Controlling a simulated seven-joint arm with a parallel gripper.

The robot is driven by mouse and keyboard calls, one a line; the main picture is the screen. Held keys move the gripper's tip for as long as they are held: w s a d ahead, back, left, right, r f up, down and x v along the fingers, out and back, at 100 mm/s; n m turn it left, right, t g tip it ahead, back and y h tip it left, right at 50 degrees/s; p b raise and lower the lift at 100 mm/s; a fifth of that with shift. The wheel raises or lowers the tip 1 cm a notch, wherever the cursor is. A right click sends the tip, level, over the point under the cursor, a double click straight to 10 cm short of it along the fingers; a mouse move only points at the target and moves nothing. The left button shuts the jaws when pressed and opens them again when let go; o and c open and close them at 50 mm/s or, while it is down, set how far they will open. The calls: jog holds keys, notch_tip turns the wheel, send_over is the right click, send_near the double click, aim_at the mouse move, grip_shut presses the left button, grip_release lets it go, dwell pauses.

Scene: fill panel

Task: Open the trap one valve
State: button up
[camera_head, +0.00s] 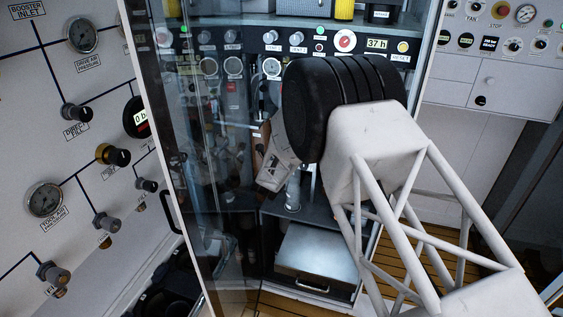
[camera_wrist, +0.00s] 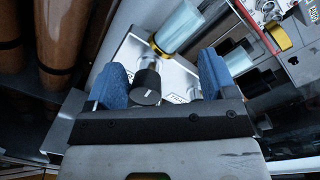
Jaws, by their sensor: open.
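In the wrist view my gripper (camera_wrist: 163,78) is open, with one blue finger pad on the left and one on the right. A black valve knob (camera_wrist: 146,88) with a white mark on its face shows between the pads, nearer the left one. Its stem rises from a pale panel (camera_wrist: 178,78). I cannot tell whether a pad touches the knob. In the head view my arm hides the knob and the finger pads.
Brown cylinders (camera_wrist: 63,40) stand left in the wrist view, and a clear cylinder with a yellow ring (camera_wrist: 177,28) is above the gripper. In the head view a glass door (camera_head: 190,150) stands left of my arm. A metal box (camera_head: 315,258) sits low in the cabinet.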

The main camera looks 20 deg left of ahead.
jog(key=o, duration=0.4)
jog(key=shift+s+d+r, duration=0.25)
jog(key=shift+s+d, duration=0.15)
jog(key=shift+s, duration=0.2)
jog(key=shift+s+d+r, duration=0.2)
jog(key=shift+s+d, duration=0.15)
jog(key=shift+s, duration=0.2)
jog(key=shift+s+d, duration=0.35)
jog(key=shift+s, duration=0.05)
jog(key=c, duration=0.4)
jog(key=s+d+r, duration=0.1)
jog(key=s+d, duration=0.4)
jog(key=s, duration=0.5)
jog(key=shift+s+d, duration=0.3)
jog(key=shift+s, duration=0.1)
jog(key=shift+r, duration=0.15)
